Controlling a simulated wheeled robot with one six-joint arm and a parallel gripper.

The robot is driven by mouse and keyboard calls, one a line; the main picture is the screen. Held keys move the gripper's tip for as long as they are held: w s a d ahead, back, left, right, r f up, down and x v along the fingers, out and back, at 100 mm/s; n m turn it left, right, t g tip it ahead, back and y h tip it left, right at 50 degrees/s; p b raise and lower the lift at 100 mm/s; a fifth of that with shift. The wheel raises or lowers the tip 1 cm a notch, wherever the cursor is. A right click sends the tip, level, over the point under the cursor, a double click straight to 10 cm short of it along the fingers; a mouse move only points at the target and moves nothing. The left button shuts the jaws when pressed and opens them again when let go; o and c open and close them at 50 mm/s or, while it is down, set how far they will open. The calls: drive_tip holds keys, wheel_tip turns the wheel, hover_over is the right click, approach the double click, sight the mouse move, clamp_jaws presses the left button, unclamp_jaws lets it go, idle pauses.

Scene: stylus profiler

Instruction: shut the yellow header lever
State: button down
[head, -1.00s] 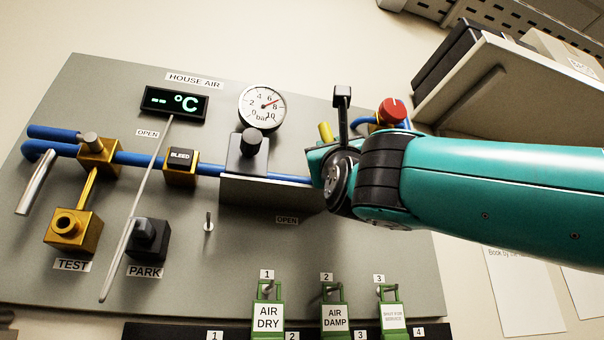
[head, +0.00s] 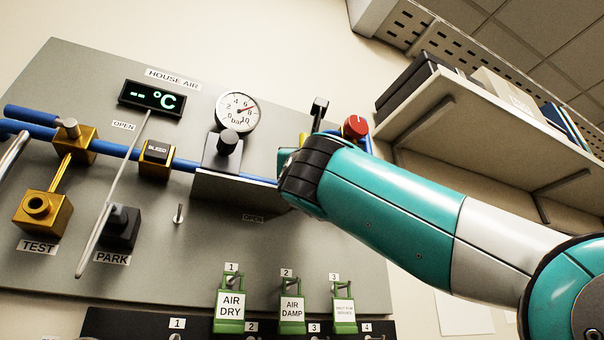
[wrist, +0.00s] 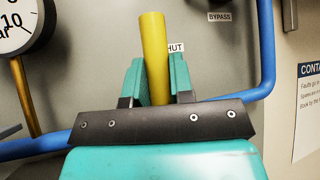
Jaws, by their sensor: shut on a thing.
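The yellow header lever (wrist: 153,45) stands nearly upright in the wrist view, between the two teal fingers of my gripper (wrist: 158,62). My gripper is shut on it, and the lever's upper end sticks out past the fingertips. The lever's lower part and pivot are hidden behind my gripper. A label (wrist: 176,47) just right of the lever is partly covered; "HUT" can be read. In the head view only a small yellow bit of the lever (head: 303,139) shows, and my arm hides the fingers.
A blue pipe (wrist: 267,60) bends up at the right of the lever. A pressure gauge (head: 237,112) and a grey block with a dark knob (head: 222,152) are left of my arm. A red knob (head: 355,127) is close on the right. A shelf (head: 480,125) juts out at the upper right.

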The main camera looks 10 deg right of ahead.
drive_tip(key=c, duration=1)
unclamp_jaws()
drive_tip(key=b+v, duration=1.3)
drive_tip(key=v, duration=0.4)
drive_tip(key=shift+s, duration=0.2)
drive_tip(key=shift+a+f, duration=0.1)
